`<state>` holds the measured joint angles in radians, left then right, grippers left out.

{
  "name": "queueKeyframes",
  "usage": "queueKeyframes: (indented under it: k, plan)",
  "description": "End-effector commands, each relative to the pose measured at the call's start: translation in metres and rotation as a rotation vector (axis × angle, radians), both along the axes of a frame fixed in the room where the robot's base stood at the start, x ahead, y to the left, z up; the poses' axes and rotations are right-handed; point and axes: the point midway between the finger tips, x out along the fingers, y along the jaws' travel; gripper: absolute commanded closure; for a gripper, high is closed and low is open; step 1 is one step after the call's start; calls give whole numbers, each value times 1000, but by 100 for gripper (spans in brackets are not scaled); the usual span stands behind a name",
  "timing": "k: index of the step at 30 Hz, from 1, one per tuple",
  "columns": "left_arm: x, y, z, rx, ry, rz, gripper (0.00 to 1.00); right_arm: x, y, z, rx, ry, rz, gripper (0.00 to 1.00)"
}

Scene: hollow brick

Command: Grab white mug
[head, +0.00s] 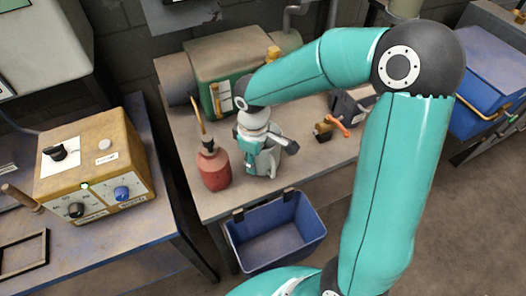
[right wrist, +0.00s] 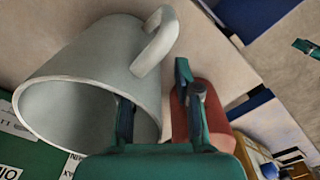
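The white mug (right wrist: 95,52) fills the left of the right wrist view, its rim and opening toward the camera and its handle at the top right. In the head view the mug (head: 267,163) is on the workbench, largely hidden by my right gripper (head: 254,148). In the right wrist view my right gripper (right wrist: 155,88) has its fingers apart. One finger overlaps the mug's opening and the other is outside its wall, so the wall lies between them. I cannot tell whether either finger touches it. My left gripper is not in view.
A red oil can (head: 213,166) stands close left of the mug. A green machine (head: 226,68) is behind it on the bench (head: 210,204). An orange-handled tool (head: 338,123) lies to the right. A blue bin (head: 275,232) hangs below the front edge.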

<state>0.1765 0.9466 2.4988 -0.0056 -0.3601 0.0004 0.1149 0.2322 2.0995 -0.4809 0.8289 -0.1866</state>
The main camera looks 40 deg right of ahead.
Motion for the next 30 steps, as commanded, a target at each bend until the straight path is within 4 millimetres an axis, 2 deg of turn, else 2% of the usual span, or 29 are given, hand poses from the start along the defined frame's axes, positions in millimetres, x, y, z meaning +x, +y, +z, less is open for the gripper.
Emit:
queueKeyframes:
  k: [3, 10, 16, 30]
  plan:
    - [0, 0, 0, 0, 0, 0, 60, 0, 0, -10, 1, 1, -1, 68]
    - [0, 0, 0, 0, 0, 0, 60, 0, 0, -10, 0, -1, -1, 68]
    - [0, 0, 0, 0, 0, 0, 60, 0, 0, -10, 0, -1, -1, 100]
    - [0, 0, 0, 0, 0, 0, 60, 0, 0, -9, 0, -2, 0, 100]
